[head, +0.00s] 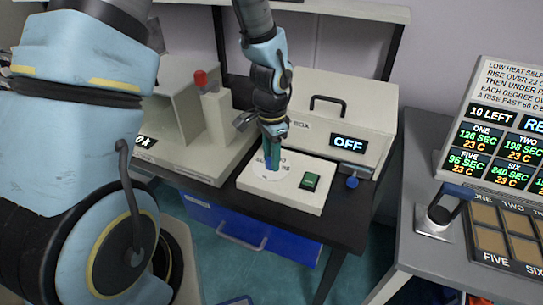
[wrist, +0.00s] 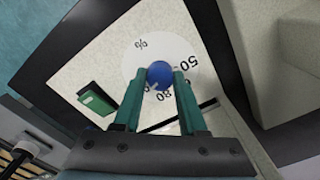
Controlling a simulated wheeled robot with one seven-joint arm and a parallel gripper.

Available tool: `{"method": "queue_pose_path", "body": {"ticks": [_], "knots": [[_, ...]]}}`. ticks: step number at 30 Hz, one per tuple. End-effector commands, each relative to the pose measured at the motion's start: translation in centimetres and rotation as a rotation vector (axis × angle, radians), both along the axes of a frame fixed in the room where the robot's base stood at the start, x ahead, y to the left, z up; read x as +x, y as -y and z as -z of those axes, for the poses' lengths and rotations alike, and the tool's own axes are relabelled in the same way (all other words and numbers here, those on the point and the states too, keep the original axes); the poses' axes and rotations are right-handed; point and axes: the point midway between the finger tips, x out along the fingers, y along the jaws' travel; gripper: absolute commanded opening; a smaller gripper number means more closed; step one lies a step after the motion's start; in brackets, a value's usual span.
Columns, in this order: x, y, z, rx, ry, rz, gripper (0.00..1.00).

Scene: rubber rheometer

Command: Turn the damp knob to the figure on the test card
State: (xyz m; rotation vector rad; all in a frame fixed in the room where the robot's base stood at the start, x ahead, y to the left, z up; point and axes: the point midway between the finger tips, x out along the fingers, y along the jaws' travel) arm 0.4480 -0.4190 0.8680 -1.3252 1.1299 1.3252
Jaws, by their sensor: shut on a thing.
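The damp knob (wrist: 159,74) is a round blue knob at the middle of a white dial disc (wrist: 135,60) in the wrist view. The dial carries a % sign and figures, of which 50 and 80 can be read; others are partly covered by my fingers. My gripper (wrist: 161,80) has its two green fingers shut on the knob, one on each side. In the head view my gripper (head: 272,160) points down onto the dial, and the knob is hidden there. The knob's pointer cannot be made out. No test card can be told for sure.
The box behind reads OFF (head: 348,143). A red-topped post (head: 201,80) stands left. At right, a display board (head: 500,140) lists times and 23 C above a compartment tray (head: 500,232).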

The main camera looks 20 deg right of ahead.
Motion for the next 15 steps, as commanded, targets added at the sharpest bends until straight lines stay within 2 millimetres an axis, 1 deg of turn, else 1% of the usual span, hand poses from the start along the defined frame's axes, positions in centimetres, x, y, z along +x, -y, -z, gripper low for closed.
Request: {"method": "queue_pose_path", "body": {"ticks": [12, 13, 15], "knots": [[-0.03, -0.07, 0.03, 0.002, -0.001, 0.010, 0.00], [-0.03, -0.07, 0.03, 0.002, -0.001, 0.009, 0.42], [-0.02, -0.06, 0.03, 0.002, 0.000, 0.009, 0.50]]}}
